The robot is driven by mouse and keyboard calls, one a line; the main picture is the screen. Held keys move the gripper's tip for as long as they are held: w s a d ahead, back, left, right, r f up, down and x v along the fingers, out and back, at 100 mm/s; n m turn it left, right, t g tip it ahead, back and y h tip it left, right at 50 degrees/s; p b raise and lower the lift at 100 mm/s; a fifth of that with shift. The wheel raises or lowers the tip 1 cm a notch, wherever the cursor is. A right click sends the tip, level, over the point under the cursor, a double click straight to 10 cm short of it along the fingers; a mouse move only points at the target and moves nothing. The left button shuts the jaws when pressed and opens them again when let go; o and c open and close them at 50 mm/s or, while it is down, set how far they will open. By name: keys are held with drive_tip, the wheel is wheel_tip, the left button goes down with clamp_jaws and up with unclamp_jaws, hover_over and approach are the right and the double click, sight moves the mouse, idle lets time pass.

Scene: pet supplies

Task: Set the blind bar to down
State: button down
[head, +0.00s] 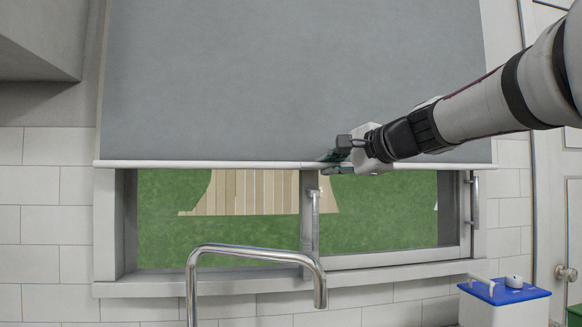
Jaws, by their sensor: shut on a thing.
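The blind bar (220,164) is a thin white rail along the lower edge of the grey blind (290,75). It lies level across the window, and the lower part of the window shows beneath it. My gripper (330,163) is at the bar, a little right of its middle, with one finger above it and one below. It is shut on the bar. The gripper and my arm come in from the right and hide a small part of the bar and blind.
The window (310,262) has a sill and a handle (315,205). A curved metal tap (255,250) stands in front of it. A blue-lidded container (503,292) with white things on top is at the lower right. A grey cabinet (40,40) hangs at the upper left.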

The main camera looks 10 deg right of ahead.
drive_tip(key=shift+w+d+f, duration=0.1)
drive_tip(key=shift+w+f, duration=0.05)
drive_tip(key=shift+f, duration=0.3)
drive_tip(key=c, duration=1.7)
unclamp_jaws()
drive_tip(key=v, duration=1.2)
drive_tip(key=shift+r, duration=0.3)
